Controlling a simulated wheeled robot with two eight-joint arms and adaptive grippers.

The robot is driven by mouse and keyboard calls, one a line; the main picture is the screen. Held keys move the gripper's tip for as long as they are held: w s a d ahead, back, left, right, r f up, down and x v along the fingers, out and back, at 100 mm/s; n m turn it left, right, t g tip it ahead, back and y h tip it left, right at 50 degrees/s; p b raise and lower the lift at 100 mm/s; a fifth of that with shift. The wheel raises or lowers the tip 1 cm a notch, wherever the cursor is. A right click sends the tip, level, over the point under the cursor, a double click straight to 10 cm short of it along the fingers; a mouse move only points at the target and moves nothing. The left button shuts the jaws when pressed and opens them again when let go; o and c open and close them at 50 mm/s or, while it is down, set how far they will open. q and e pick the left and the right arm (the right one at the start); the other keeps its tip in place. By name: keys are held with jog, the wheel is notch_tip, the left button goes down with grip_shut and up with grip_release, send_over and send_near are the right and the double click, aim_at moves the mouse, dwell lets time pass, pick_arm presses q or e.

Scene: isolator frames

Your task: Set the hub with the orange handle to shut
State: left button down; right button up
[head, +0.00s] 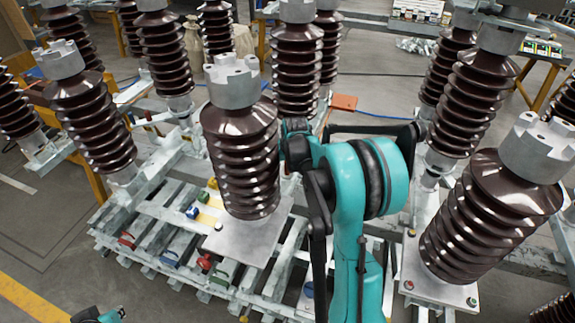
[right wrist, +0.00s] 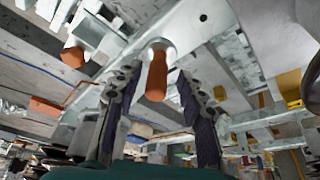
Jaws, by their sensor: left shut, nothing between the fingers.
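In the right wrist view the orange handle (right wrist: 157,80) sticks out of a pale round hub (right wrist: 161,46) on a grey metal beam. My right gripper (right wrist: 158,73) is open, with one dark finger on each side of the handle. Gaps show between the handle and both fingers. In the head view my right arm rises in the middle and its gripper is hidden behind the arm and an insulator. The orange handle cannot be made out there. My left gripper (head: 97,315) shows only partly at the bottom left edge, shut and empty, far from the hub.
Tall brown ribbed insulators (head: 240,155) with grey caps stand close around my right arm; another insulator (head: 490,215) is at the right. A slatted metal frame (head: 150,235) with small coloured parts lies below. Open floor (head: 45,230) shows at the left.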

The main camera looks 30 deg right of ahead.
jog(key=shift+d, duration=0.1)
jog(key=shift+s+r, duration=0.15)
jog(key=shift+r, duration=0.35)
jog(key=v, duration=1.1)
